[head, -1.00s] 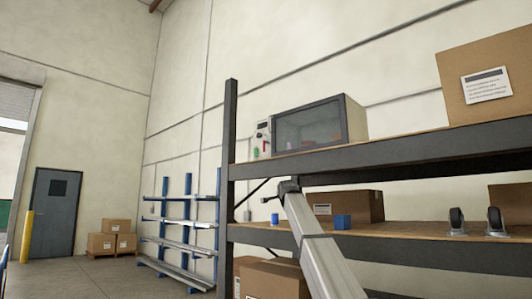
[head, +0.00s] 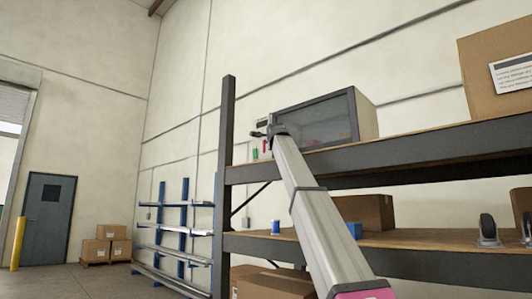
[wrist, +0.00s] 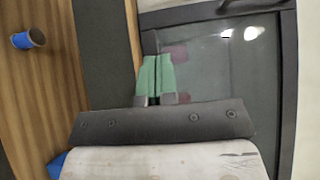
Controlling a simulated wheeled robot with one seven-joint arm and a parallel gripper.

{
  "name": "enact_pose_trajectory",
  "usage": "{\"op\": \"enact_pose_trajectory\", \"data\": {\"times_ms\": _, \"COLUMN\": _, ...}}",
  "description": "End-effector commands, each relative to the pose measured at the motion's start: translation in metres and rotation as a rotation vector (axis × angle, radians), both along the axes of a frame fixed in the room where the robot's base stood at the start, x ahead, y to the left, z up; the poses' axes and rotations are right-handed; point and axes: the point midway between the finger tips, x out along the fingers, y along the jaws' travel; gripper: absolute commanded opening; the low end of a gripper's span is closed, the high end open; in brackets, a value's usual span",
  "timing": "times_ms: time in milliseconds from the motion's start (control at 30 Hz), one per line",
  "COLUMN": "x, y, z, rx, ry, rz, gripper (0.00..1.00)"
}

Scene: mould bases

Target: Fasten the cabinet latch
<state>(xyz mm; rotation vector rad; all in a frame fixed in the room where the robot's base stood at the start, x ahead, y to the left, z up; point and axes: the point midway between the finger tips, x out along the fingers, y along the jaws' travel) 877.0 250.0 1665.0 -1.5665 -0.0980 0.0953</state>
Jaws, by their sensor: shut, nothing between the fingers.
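The cabinet (head: 325,118) stands on the upper shelf, its glass door closed against the dark frame as far as I can see. A small red piece (head: 264,147) and a green piece (head: 255,154) show at its left side. I cannot tell which part is the latch. My gripper (head: 257,134) is shut and empty, near the cabinet's left front edge in the head view. Contact cannot be told.
The upper shelf edge (head: 430,148) runs just below the cabinet. A large carton (head: 485,85) stands on it at right. The lower shelf holds a blue spool (head: 275,227), a carton (head: 365,212) and casters (head: 489,229). The rack post (head: 227,170) is left of my arm.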

Motion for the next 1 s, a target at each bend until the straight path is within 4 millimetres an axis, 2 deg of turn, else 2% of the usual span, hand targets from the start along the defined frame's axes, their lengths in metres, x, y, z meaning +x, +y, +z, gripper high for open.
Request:
{"op": "enact_pose_trajectory", "data": {"times_ms": 267, "x": 0.004, "y": 0.0, "z": 0.0, "rx": -0.001, "ry": 0.001, "rz": 0.0, "gripper": 0.0}}
{"op": "enact_pose_trajectory", "data": {"times_ms": 467, "x": 0.021, "y": 0.003, "z": 0.0, "rx": -0.001, "ry": 0.002, "rz": 0.0, "gripper": 0.0}}
{"op": "enact_pose_trajectory", "data": {"times_ms": 933, "x": 0.104, "y": 0.013, "z": 0.001, "rx": -0.001, "ry": 0.002, "rz": 0.0, "gripper": 0.0}}
{"op": "enact_pose_trajectory", "data": {"times_ms": 1000, "x": 0.11, "y": 0.023, "z": 0.001, "rx": -0.001, "ry": 0.002, "rz": 0.001, "gripper": 0.0}}
